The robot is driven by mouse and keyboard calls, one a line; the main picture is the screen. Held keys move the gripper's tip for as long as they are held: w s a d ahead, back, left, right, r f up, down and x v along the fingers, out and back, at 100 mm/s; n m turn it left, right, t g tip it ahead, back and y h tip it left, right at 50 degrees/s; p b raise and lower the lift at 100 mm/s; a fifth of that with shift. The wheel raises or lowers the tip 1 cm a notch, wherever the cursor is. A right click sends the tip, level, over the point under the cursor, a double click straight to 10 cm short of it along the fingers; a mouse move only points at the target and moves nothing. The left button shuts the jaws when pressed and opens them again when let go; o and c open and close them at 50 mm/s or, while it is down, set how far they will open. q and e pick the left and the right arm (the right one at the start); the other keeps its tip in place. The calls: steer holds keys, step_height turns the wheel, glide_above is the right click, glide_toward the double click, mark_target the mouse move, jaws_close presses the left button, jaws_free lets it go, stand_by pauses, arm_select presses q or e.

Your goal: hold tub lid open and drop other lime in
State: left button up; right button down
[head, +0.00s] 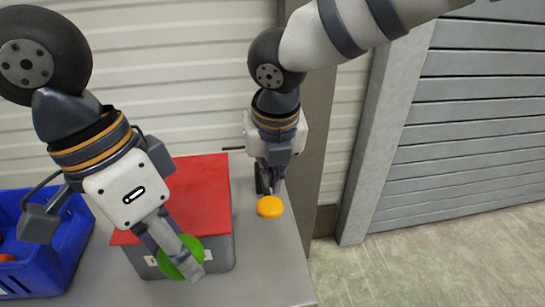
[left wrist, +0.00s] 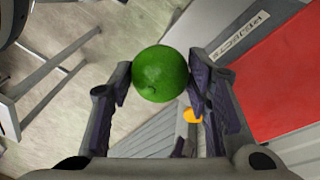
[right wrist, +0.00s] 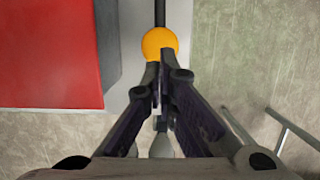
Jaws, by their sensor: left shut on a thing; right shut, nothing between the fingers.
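The grey tub (head: 212,255) stands on the table with its red lid (head: 203,190) down over it. Its front label in the left wrist view (left wrist: 248,34) appears to read REJECTS. My left gripper (head: 186,262) is shut on the green lime (head: 168,268) and holds it by the tub's front side. The lime also shows between the fingertips in the left wrist view (left wrist: 160,74). My right gripper (head: 272,190) is shut and empty, to the right of the tub, close to a round orange knob or ball (head: 270,207). Whether they touch is unclear.
A blue crate (head: 60,262) with orange items inside stands at the left. The grey table (head: 268,260) has bare room right of the tub. A dark rod (right wrist: 160,12) shows behind the orange thing in the right wrist view. A ribbed wall is behind.

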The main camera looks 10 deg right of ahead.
mark_target(271, 207)
steer(key=shift+w+f, duration=0.15)
steer(key=shift+f, duration=0.55)
steer(key=shift+f, duration=0.1)
steer(key=shift+x, duration=1.2)
steer(key=shift+x, duration=1.25)
steer(key=shift+w+f, duration=0.15)
steer(key=shift+f, duration=0.2)
steer(key=shift+s+x, duration=0.2)
steer(key=shift+x, duration=0.7)
steer(key=shift+s+x, duration=0.25)
steer(key=shift+x, duration=0.6)
steer(key=shift+f, duration=0.2)
